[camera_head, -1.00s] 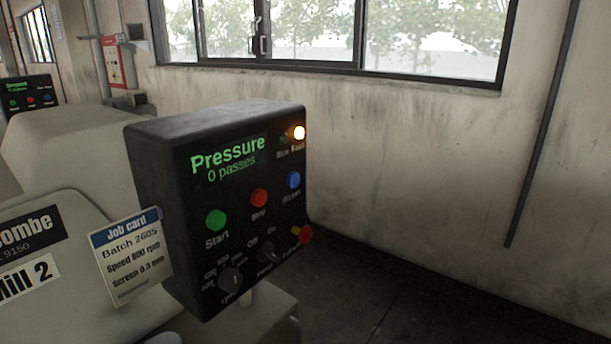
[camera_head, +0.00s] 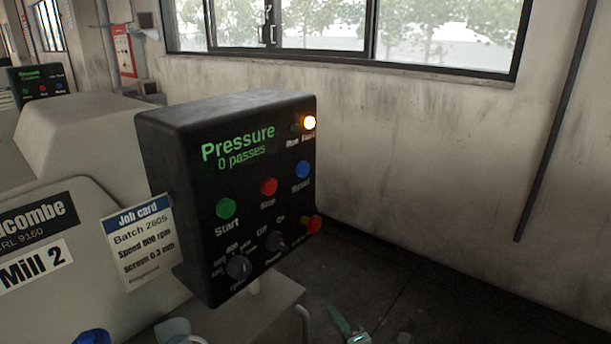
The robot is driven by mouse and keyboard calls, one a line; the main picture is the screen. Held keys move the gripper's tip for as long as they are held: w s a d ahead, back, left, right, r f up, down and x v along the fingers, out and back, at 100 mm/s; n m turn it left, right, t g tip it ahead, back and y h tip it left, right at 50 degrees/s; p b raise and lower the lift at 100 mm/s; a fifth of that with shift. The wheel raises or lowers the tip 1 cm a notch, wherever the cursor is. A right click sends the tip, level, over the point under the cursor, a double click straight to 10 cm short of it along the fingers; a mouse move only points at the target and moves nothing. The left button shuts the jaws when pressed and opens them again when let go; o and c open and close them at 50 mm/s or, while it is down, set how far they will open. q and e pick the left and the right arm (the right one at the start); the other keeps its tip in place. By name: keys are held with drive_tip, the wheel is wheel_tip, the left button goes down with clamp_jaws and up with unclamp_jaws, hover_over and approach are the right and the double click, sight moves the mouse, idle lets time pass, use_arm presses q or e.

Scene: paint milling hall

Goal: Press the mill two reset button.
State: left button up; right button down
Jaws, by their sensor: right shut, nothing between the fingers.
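The mill two control panel (camera_head: 200,165) is a black box beside the mill body. Its blue reset button (camera_head: 303,169) is at the right of the button row, fully visible, with a lit amber fault lamp (camera_head: 309,122) above it. The display reads "Pressure, 0 passes". My right gripper (camera_head: 338,314) seems to be the small green and grey shape at the bottom edge, below and right of the panel. It is shut and empty, well apart from the button; most of it is cut off. My left gripper is not in view.
A green start button (camera_head: 226,208) and red stop button (camera_head: 268,187) sit left of reset. A red and yellow knob (camera_head: 314,223) is below it. A job card (camera_head: 139,243) hangs at the panel's left. Another panel (camera_head: 40,83) stands far left. Floor right of the panel is clear.

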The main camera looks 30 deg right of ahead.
sight(303, 169)
drive_tip(key=w+d+r+n+t+h, duration=0.1)
drive_tip(key=r+n, duration=0.3)
drive_tip(key=r, duration=0.4)
drive_tip(key=w+d+r+n+t+h, duration=0.1)
drive_tip(key=d+r+n+t, duration=0.2)
drive_tip(key=r, duration=0.6)
drive_tip(key=w+d+r+n+t+h, duration=0.1)
drive_tip(key=d+r+n+t+h, duration=0.1)
drive_tip(key=r+n, duration=0.3)
wheel_tip(303, 169, up, 4)
drive_tip(key=shift+w+r+n+t, duration=0.1)
drive_tip(key=shift+w+n+t, duration=0.3)
drive_tip(key=shift+t, duration=0.3)
drive_tip(key=w+a, duration=0.3)
drive_tip(key=w, duration=0.5)
drive_tip(key=shift+a+b, duration=0.25)
drive_tip(key=shift+b, duration=0.15)
drive_tip(key=shift+w, duration=0.1)
drive_tip(key=shift+w+a, duration=0.15)
drive_tip(key=shift+w, duration=0.2)
